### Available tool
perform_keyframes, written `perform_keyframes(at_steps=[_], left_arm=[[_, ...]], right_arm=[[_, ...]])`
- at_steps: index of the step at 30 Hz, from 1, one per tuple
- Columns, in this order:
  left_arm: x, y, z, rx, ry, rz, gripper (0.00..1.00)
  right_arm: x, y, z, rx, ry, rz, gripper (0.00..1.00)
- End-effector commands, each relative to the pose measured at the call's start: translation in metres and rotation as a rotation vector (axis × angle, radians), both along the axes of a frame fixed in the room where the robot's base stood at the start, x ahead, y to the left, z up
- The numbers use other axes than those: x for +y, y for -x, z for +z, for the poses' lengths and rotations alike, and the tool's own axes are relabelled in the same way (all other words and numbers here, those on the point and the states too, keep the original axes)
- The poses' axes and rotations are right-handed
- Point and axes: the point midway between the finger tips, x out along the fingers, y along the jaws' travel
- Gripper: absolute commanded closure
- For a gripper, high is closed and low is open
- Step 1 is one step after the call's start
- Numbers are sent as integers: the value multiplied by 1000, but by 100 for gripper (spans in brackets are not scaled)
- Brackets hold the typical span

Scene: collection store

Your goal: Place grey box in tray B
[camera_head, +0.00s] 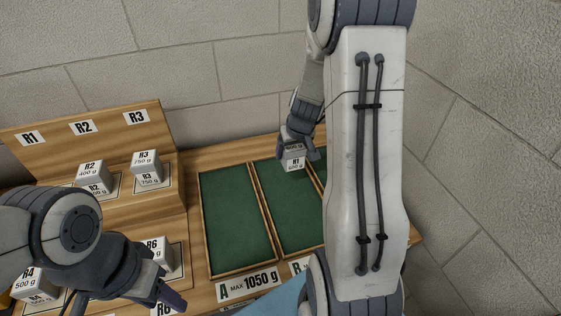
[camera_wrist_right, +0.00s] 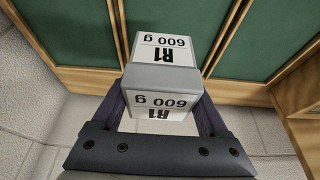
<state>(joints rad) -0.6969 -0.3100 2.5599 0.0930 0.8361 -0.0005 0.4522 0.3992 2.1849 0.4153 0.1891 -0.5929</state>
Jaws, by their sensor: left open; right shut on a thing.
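A grey box (camera_head: 294,164) marked R1, 600 g, is held between the fingers of my right gripper (camera_head: 300,143). In the right wrist view, the box (camera_wrist_right: 163,75) shows two labelled faces, with a finger on each side. In the head view it appears over the far part of tray B (camera_head: 296,218), a green-lined tray with wooden rims. I cannot tell whether the box touches the tray floor. My right arm covers the right part of the tray and most of its label. My left gripper (camera_head: 168,287) is open and empty at the lower left.
Tray A (camera_head: 235,220), marked MAX 1050 g, is empty on the left. A wooden stepped rack (camera_head: 95,125) holds other labelled boxes, including R3 (camera_head: 146,161) and R6 (camera_head: 158,252). A block wall (camera_head: 220,70) stands close behind the trays.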

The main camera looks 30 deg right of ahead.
Motion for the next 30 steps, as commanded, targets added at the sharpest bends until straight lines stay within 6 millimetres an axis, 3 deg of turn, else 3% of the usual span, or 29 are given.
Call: perform_keyframes(at_steps=[6, 11, 14, 22, 30], left_arm=[[0, 0, 20, 0, 0, 0, 50], [0, 0, 26, 0, 0, 0, 50], [0, 0, 26, 0, 0, 0, 50], [0, 0, -1, 0, 0, 0, 50], [0, 0, -2, 0, 0, 0, 50]], right_arm=[[3, -40, -20, -2, 2, 1, 100], [3, -56, -30, -3, 3, -1, 100], [3, -59, -34, -4, 3, -2, 100], [3, -60, -71, -5, 2, -3, 100], [3, -59, -74, -5, 3, -1, 100]])
